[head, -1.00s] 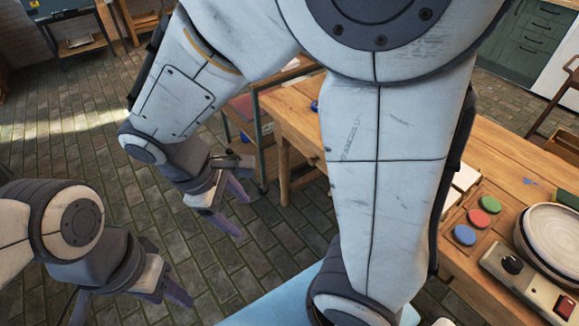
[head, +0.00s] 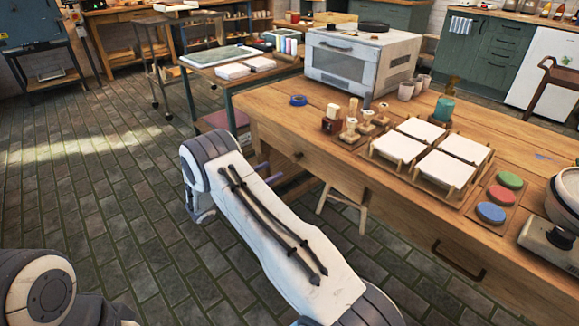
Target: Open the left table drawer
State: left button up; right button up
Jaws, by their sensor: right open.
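The wooden table (head: 400,228) stretches from the middle to the right of the head view. Its left drawer (head: 325,178) is a plain wooden front below the tabletop's left part, with a small dark knob (head: 298,155). It looks closed; my right arm hides none of the knob.
Another drawer with a dark bar handle (head: 459,262) is further right. The tabletop holds a white oven (head: 360,62), white tiles (head: 447,168), paint discs (head: 491,213) and a blue tape roll (head: 298,100). A side table (head: 232,72) stands behind. The floor at left is clear.

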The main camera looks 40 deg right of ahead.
aim_at(293, 159)
jog(key=d, duration=0.6)
jog(key=d+b, duration=0.1)
jog(key=d, duration=0.1)
jog(key=shift+w+d, duration=0.35)
jog(key=shift+d, duration=0.05)
grip_shut()
dwell(0.9)
